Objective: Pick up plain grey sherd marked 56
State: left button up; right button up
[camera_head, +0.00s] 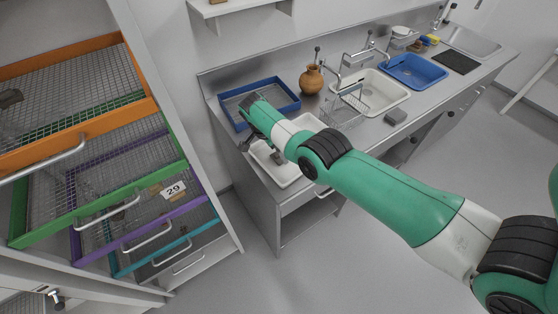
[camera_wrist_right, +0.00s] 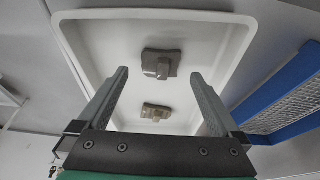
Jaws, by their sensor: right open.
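A white tray (camera_wrist_right: 228,50) fills much of the right wrist view. Two grey-brown sherds lie in it: a larger one (camera_wrist_right: 174,55) with a raised lump, and a smaller one (camera_wrist_right: 150,107) closer to the gripper's base. No number is readable on either, so I cannot tell which is 56. My right gripper (camera_wrist_right: 160,76) is open and empty above the tray, its fingers either side of the sherds in the picture. In the head view, my right arm reaches across and partly hides the white tray (camera_head: 289,178). My left gripper is not in view.
A blue mesh-bottomed tray (camera_head: 283,88) stands just behind the white tray; it also shows in the right wrist view (camera_wrist_right: 290,90). A clay jar (camera_head: 311,80), wire rack (camera_head: 345,110) and sink (camera_head: 388,97) line the counter. Coloured mesh drawers (camera_head: 75,140) stand at left.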

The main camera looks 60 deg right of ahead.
jog(key=b+x, duration=0.1)
jog(key=x, duration=0.1)
jog(key=shift+d+f, duration=0.1)
jog(key=shift+f, duration=0.3)
jog(key=shift+r, duration=0.15)
jog(key=c, duration=1.5)
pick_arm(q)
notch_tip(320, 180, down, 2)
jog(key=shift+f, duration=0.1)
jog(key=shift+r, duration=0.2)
pick_arm(e)
jog(key=shift+r, duration=0.1)
